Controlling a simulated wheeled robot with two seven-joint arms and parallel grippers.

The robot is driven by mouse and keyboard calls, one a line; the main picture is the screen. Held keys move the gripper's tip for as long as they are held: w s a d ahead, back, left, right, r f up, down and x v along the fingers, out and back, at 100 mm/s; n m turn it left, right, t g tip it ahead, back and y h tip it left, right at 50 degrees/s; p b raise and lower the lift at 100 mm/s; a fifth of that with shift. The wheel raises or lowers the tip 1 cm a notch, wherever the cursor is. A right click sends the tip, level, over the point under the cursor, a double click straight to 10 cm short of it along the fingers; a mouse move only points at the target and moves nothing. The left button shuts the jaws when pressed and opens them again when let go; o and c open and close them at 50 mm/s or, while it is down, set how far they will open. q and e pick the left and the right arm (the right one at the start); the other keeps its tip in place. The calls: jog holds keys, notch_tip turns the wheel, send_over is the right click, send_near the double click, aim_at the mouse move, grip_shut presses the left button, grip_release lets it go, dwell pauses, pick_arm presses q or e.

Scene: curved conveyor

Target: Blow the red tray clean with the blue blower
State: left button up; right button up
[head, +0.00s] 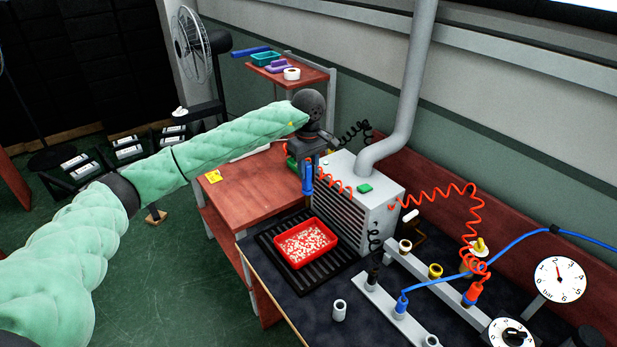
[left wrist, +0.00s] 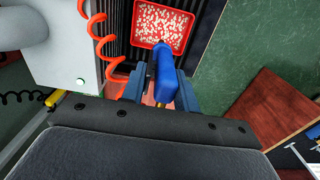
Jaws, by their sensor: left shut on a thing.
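The red tray (head: 306,242) sits on a black ribbed grate in front of the grey vented box in the head view. Many pale bits cover its floor. It also shows at the top of the left wrist view (left wrist: 184,49). My left gripper (head: 308,165) is above and behind the tray in the head view. It is shut on the blue blower (head: 307,181), which hangs with its nozzle pointing down. In the left wrist view the blue blower (left wrist: 166,76) lies between the fingers and overlaps the tray's near edge. My right gripper is in neither view.
The grey vented box (head: 372,215) with a pipe stands right behind the tray. An orange coiled hose (head: 437,195) runs beside it. Rails with fittings (head: 440,285) and a gauge (head: 559,279) stand at the right. A wooden bench (head: 250,185) is behind the grate.

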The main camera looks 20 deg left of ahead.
aim_at(308, 185)
pick_arm(q)
jog(key=shift+w+a+r, duration=0.25)
jog(key=shift+a+r, duration=0.1)
jog(key=shift+a, duration=0.1)
jog(key=shift+f, duration=2)
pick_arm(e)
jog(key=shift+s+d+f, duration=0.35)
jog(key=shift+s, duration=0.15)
pick_arm(q)
jog(key=shift+c, duration=0.3)
